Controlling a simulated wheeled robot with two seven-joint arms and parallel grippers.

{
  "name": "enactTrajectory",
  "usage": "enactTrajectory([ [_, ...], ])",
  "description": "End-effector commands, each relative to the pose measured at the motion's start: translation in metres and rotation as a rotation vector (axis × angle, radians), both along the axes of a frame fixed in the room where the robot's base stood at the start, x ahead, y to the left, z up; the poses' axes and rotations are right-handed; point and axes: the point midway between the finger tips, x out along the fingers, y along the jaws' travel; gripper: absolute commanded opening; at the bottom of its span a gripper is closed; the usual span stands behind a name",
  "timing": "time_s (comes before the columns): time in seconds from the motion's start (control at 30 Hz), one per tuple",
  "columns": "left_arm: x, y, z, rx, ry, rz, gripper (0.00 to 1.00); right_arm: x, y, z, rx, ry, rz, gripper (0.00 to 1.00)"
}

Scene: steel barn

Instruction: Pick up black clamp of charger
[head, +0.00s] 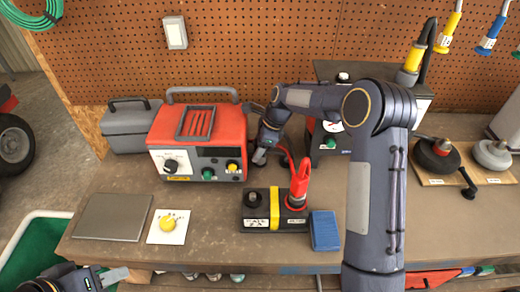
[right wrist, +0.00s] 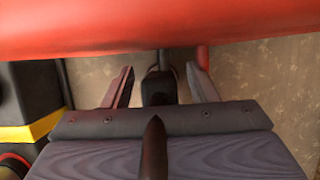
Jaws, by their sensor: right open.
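The red charger box (head: 200,140) stands at the back of the bench. My right gripper (head: 262,157) points down just right of the charger. In the right wrist view its fingers (right wrist: 163,85) are open, on either side of a dark piece (right wrist: 158,88) that looks like the black clamp. I cannot tell if they touch it. The black clamp is hidden by my gripper in the head view. The red clamp (head: 299,182) stands on the right terminal of the battery (head: 258,226). My left gripper (head: 117,276) is at the lower left, empty; its opening is unclear.
A blue block (head: 324,230) lies right of the battery. A grey plate (head: 112,217) and a white card with a yellow knob (head: 168,225) lie at left. A dark unit (head: 335,140) stands behind my right arm. A grey toolbox (head: 130,128) is left of the charger.

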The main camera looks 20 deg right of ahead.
Motion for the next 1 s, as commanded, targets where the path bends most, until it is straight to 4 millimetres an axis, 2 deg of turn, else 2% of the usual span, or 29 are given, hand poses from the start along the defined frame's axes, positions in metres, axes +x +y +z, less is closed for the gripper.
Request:
enactTrajectory([
  [0.1,0.000,0.000,0.000,0.000,0.000,0.000,0.36,0.000,0.000,0.000,0.000,0.000,0.000,0.51],
  [0.5,0.000,0.000,0.000,0.000,0.000,0.000,0.36,0.000,0.000,0.000,0.000,0.000,0.000,0.00],
  [0.83,0.000,0.000,0.000,0.000,0.000,0.000,0.36,0.000,0.000,0.003,-0.001,-0.002,0.000,0.00],
  [1.0,0.000,0.000,-0.002,0.000,0.000,0.000,0.36,0.001,0.000,0.016,0.000,-0.005,0.000,0.00],
])
